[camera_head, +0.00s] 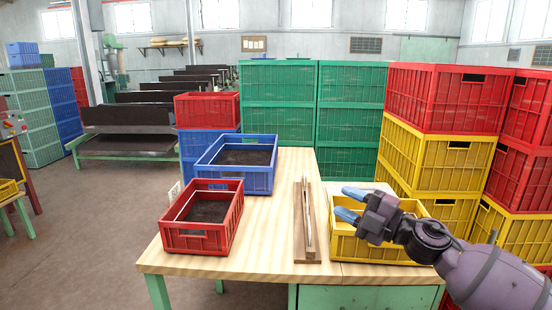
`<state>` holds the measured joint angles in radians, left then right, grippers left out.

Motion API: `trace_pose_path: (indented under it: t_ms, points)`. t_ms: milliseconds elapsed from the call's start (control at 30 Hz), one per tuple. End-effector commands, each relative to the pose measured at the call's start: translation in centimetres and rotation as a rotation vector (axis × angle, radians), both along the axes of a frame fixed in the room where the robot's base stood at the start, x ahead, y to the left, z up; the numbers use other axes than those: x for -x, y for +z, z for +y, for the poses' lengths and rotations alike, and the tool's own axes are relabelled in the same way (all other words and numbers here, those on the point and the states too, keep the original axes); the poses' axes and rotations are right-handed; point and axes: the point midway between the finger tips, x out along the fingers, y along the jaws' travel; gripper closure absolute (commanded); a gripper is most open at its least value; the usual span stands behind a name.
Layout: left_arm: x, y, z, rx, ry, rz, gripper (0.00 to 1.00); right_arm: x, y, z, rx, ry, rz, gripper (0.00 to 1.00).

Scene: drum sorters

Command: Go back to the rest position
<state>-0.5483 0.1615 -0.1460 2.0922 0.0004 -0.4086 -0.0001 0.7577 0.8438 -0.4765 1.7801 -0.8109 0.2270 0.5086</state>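My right gripper (350,204) comes in from the right, with two blue fingertips held apart and nothing seen between them. It is in front of the yellow crate (385,254) on the right of the wooden table (262,240) and hides part of that crate. I cannot tell whether it touches the crate. My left gripper is not in view.
A red crate (200,240) and a blue crate (258,182), each with a dark bottom, stand on the table's left part. A wooden stand (307,225) stands upright mid-table. Stacked green crates (278,95) and red crates (445,97) rise behind. Floor at left is clear.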

Motion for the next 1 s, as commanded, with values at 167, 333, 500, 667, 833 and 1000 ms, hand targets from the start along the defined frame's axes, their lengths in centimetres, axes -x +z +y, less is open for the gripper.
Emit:
trace_pose_path:
  t_ms: [167, 333, 500, 667, 833, 1000]
  points:
    - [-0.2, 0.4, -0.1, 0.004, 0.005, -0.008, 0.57, 1.9, -3.5, -1.6, -0.207, -0.190, 0.113, 0.61]
    - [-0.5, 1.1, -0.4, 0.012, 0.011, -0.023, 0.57, 4.3, -8.5, -3.7, -0.335, -0.361, 0.282, 0.61]
    - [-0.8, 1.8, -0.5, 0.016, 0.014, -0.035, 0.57, 7.8, -14.0, -5.7, -0.437, -0.503, 0.484, 0.61]
    - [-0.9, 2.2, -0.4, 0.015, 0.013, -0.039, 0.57, 12.2, -18.9, -7.2, -0.534, -0.611, 0.681, 0.61]
    - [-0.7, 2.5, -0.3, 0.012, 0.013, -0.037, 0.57, 17.5, -23.5, -8.6, -0.658, -0.705, 0.873, 0.61]
    - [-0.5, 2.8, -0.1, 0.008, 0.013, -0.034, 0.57, 23.4, -27.1, -9.8, -0.773, -0.793, 1.009, 0.61]
